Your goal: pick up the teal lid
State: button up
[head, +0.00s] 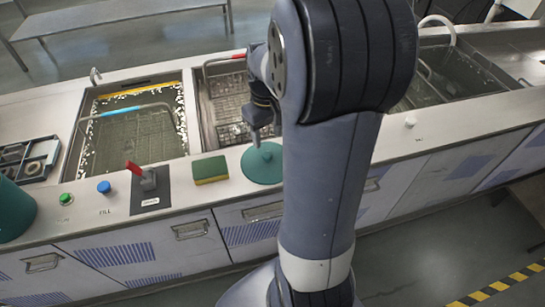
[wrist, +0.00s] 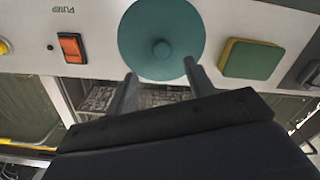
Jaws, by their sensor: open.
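The teal lid (head: 262,164) is a round disc with a small knob, lying flat on the pale counter in front of the middle basin. In the head view its right edge is partly hidden by my arm. In the wrist view the whole teal lid (wrist: 161,40) shows with its knob near the centre. My gripper (wrist: 158,70) is open and empty, its two fingers apart and pointing towards the lid. In the head view my gripper (head: 257,137) hangs above the counter by the lid's far edge; the exact gap is unclear.
A green and yellow sponge (head: 210,170) lies left of the lid. Further left are a red lever (head: 146,176), a blue button (head: 104,187) and a green button (head: 66,199). The left basin (head: 130,130) holds liquid and a blue-handled basket. An orange switch (wrist: 71,47) shows in the wrist view.

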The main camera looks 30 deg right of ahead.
aim_at(267, 154)
notch_tip(267, 154, down, 8)
jog(key=shift+a+r, duration=0.1)
jog(key=shift+a, duration=0.05)
dwell(0.3)
jog(key=c, duration=1.1)
